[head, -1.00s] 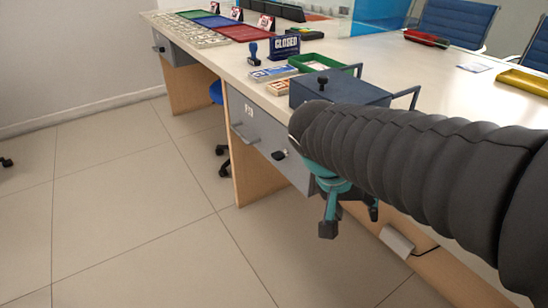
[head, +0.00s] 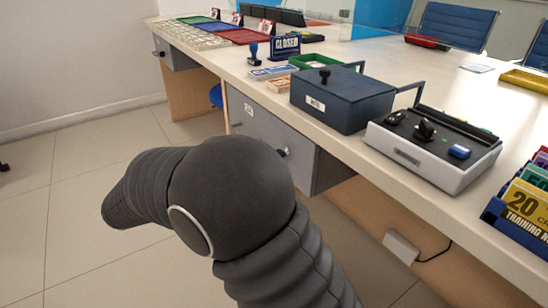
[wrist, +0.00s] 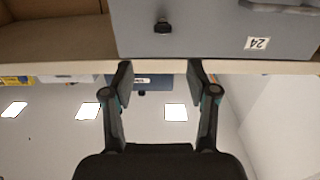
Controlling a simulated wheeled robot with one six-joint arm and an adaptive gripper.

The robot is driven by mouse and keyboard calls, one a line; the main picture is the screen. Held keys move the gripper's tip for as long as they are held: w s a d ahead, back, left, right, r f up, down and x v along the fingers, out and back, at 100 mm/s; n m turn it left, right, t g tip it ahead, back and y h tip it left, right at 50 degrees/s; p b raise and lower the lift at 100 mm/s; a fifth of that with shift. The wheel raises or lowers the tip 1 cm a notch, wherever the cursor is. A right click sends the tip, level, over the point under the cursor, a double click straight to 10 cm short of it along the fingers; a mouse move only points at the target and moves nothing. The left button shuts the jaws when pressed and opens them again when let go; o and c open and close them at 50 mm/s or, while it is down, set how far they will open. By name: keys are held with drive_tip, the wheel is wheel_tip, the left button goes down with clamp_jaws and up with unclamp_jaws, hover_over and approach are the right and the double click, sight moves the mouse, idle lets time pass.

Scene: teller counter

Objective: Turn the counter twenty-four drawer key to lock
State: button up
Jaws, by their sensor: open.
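The grey counter drawer (head: 310,160) with a white 24 label (head: 249,110) hangs under the counter. Its small dark key (head: 283,152) sticks out of the front, just above my arm. In the wrist view, which is upside down, the drawer front (wrist: 205,30) fills the top, with its label (wrist: 257,43) and the key (wrist: 163,27). My gripper (wrist: 159,72) is open and empty, its two fingers spread. The key appears between and beyond the fingertips, apart from them. In the head view my arm hides the gripper and part of the drawer front.
Another drawer (head: 178,53) with a key is at far left. The floor (head: 80,180) before the counter is clear.

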drive_tip(key=p+x, duration=0.1)
drive_tip(key=x, duration=1.2)
drive_tip(key=shift+w, duration=0.3)
clamp_jaws()
